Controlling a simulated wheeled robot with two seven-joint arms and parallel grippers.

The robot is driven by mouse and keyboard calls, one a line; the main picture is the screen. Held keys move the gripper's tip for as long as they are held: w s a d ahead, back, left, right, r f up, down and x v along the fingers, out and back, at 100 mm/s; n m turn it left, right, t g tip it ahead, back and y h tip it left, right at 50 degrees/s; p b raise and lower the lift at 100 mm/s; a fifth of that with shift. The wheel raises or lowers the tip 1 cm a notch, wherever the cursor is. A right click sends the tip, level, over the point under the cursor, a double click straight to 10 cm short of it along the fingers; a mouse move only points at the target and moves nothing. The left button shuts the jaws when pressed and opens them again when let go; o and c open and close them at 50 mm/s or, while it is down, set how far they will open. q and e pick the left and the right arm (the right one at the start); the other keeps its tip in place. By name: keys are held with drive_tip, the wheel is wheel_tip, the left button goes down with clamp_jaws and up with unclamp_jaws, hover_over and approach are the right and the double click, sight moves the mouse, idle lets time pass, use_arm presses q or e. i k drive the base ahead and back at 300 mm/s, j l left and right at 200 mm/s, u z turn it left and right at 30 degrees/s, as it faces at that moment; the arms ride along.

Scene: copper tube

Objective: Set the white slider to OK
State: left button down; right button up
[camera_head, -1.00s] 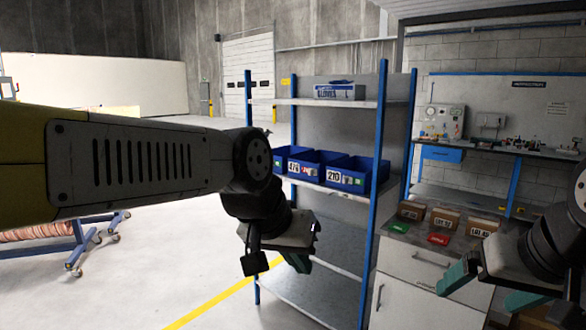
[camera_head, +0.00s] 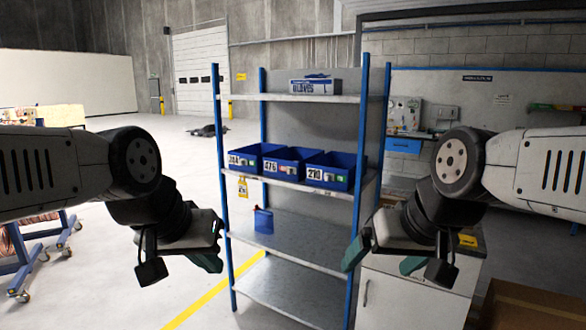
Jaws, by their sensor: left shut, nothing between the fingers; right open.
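Three blue bins stand on the middle shelf of the rack: a left bin (camera_head: 250,157), a middle bin (camera_head: 287,161) and a right bin (camera_head: 332,170). Each has a white number label and small coloured marks on its front. I cannot make out a white slider or an OK mark at this size. My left gripper (camera_head: 208,262) is shut and empty, in front of the rack's left side, lower than the bins. My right gripper (camera_head: 384,258) is open and empty, in front of the rack's right post. Neither gripper appears to touch the bins.
The metal rack (camera_head: 290,288) has blue posts. A gloves box (camera_head: 315,85) is on its top shelf. A yellow tag (camera_head: 242,187) and a blue item (camera_head: 263,220) show at its left. A cabinet (camera_head: 375,295) and cardboard box (camera_head: 530,308) are at right.

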sight(291, 170)
drive_tip(key=i+l+z, duration=0.15)
drive_tip(key=i+z, duration=0.2)
drive_tip(key=i, duration=0.7)
